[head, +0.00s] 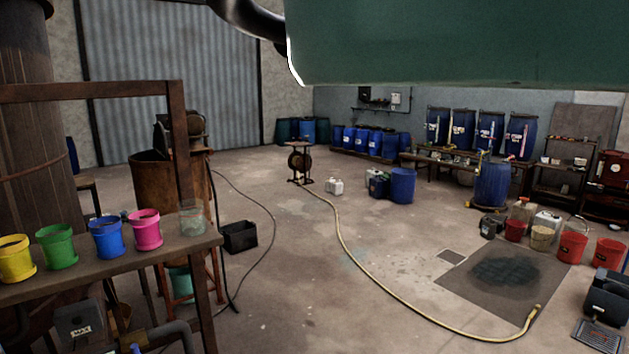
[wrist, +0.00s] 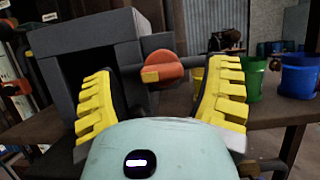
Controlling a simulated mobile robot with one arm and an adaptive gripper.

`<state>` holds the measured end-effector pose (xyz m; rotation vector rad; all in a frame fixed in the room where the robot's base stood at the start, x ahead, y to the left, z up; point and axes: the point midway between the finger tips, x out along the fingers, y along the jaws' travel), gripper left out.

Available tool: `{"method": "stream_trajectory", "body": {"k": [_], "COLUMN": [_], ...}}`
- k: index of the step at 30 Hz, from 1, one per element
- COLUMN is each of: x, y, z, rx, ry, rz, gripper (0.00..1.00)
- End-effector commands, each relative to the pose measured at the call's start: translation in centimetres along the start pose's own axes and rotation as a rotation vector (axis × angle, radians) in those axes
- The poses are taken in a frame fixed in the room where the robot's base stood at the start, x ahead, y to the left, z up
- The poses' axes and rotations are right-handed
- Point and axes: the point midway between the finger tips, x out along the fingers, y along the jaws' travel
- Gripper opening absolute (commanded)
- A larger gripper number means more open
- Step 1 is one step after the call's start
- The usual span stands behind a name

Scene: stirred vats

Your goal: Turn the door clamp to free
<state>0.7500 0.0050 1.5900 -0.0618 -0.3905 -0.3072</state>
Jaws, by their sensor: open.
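In the wrist view, an orange-red knob-like handle (wrist: 165,66), which looks like the door clamp, sits on a dark bar beside a dark grey box-like housing (wrist: 128,24). My gripper (wrist: 163,84) is open, with one yellow ribbed finger on each side of the handle in the picture. The fingers look apart from it; the depth between them is hard to judge. The handle's lower part and mount are partly hidden by my gripper. I cannot make out the clamp or my gripper in the head view.
A wooden bench (head: 120,262) at left carries yellow (head: 15,260), green (head: 57,247), blue (head: 107,238) and pink (head: 145,230) buckets and a clear jar (head: 192,219). A yellow hose (head: 352,254) crosses the floor. Open floor lies in the middle. A large green shape blocks the upper right.

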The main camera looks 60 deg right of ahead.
Motion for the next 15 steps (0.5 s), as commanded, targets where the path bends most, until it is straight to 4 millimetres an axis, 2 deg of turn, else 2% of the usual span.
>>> {"method": "stream_trajectory", "body": {"k": [6,15], "x": [1.38,1.47], "y": [-0.32,-0.25], "z": [0.09,-0.03], "rx": [-0.001,-0.001], "ry": [-0.001,0.0], "rz": [-0.008,-0.006], "gripper": [0.76,0.76]}}
